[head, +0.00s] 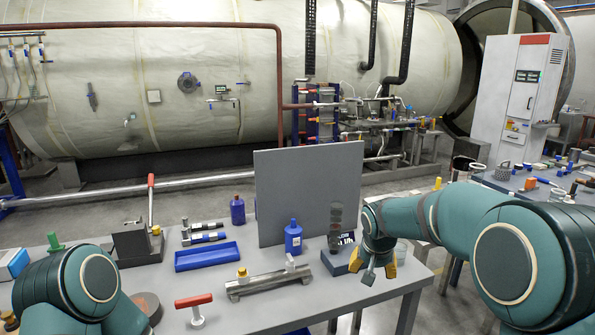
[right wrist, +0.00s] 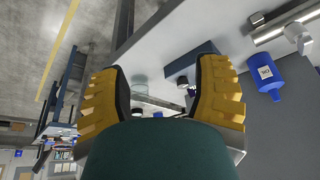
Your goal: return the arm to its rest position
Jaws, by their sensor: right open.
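My right arm reaches in from the right in the head view, over the right end of the grey table (head: 340,292). Its gripper (head: 379,273) has yellow-padded fingers and points down near that end of the table. In the right wrist view the two yellow fingers stand wide apart and the gripper (right wrist: 160,95) is open, with nothing held between them. My left arm (head: 75,285) shows only as a teal, bent link at the lower left of the head view; its gripper is not seen.
A grey upright panel (head: 305,190) rises behind. A blue tray (head: 207,256) and a metal rail (head: 268,283) lie further left.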

